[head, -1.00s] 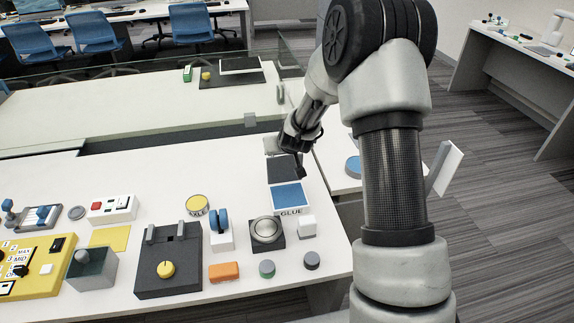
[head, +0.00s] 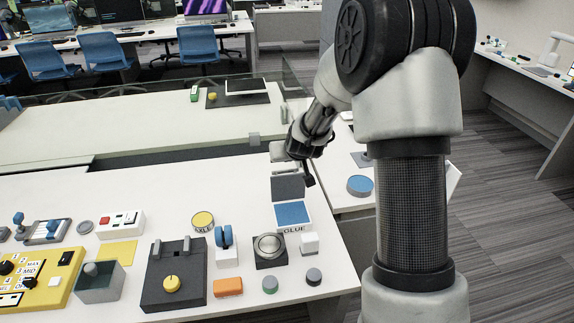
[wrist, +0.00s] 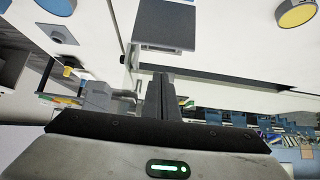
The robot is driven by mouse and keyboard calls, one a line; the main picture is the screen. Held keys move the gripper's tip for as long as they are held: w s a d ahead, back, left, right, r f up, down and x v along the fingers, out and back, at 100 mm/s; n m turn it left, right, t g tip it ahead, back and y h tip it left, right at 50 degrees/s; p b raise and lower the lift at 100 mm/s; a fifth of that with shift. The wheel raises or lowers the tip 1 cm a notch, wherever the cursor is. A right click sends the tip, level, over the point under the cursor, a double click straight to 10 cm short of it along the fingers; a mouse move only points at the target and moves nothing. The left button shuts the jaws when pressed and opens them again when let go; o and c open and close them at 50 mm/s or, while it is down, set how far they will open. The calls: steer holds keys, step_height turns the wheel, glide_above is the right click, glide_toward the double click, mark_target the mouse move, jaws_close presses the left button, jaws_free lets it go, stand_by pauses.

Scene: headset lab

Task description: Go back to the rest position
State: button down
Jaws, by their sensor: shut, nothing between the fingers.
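My gripper (head: 308,177) is above the right part of the white table (head: 130,175), near its back right edge. Its fingers also show at the middle of the wrist view (wrist: 160,97), shut together with nothing between them. In the head view my own arm hides part of the table's right side. I cannot tell the exact height of the fingers above the table.
A black box with a yellow knob (head: 172,284), a silver dome button (head: 269,245), an orange block (head: 228,288) and a yellow panel (head: 40,277) stand at the front. A blue disc (head: 360,185) lies to the right. Carpeted floor (head: 500,220) is clear beyond.

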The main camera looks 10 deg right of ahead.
steer(key=s+a+r+g+p, duration=0.1)
steer(key=s+r+p, duration=0.2)
steer(key=s+r, duration=0.6)
steer(key=s+a+r+p, duration=0.1)
steer(key=s+r+p, duration=0.2)
steer(key=s+r, duration=0.65)
steer(key=s+r+g+p, duration=0.1)
steer(key=s+r, duration=0.2)
steer(key=s, duration=0.3)
steer(key=s+d+r+p, duration=0.1)
steer(key=s+r+p, duration=0.1)
steer(key=s, duration=0.5)
steer(key=s+r+g+p, duration=0.1)
steer(key=s+r, duration=0.3)
steer(key=s, duration=0.2)
steer(key=shift+s+d+r+g+p, duration=0.2)
steer(key=shift+d+r+g+p, duration=0.1)
steer(key=shift+r, duration=0.1)
steer(key=shift+s, duration=0.1)
